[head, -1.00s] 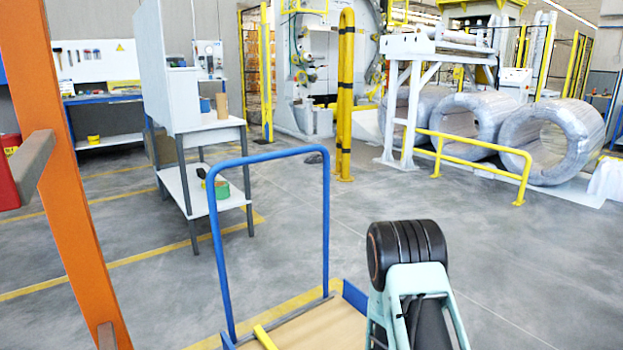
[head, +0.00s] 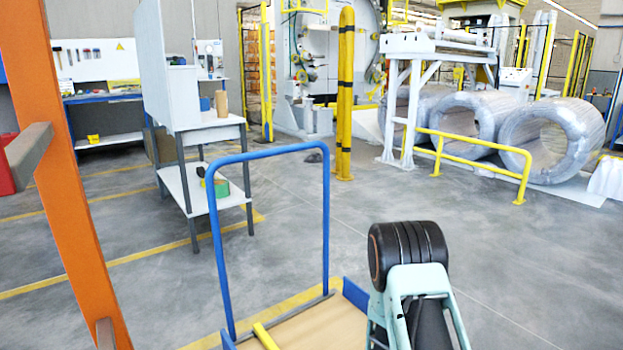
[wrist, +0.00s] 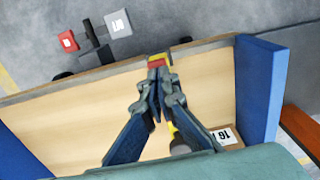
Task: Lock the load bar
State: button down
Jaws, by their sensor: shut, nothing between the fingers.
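A yellow bar (head: 265,337), which looks like the load bar, shows at the bottom of the head view on the blue-framed trolley (head: 222,255). Only its end is in view there. In the wrist view, a yellow bar piece (wrist: 172,132) shows beside and behind my fingers, over the light wooden deck (wrist: 80,125). My gripper (wrist: 157,68) is shut and empty, its fingertips together near the deck's far edge. A small red and yellow part (wrist: 158,60) shows right at the fingertips; I cannot tell whether they touch it. The gripper is not visible in the head view.
An orange post (head: 75,220) stands close at left, with a grey bar (head: 30,153) and red part beside it. A blue side wall (wrist: 262,85) bounds the deck at right. A box with a white label (wrist: 222,136) lies near it.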

jog(key=shift+r+p, duration=2.65)
jog(key=shift+r, duration=0.8)
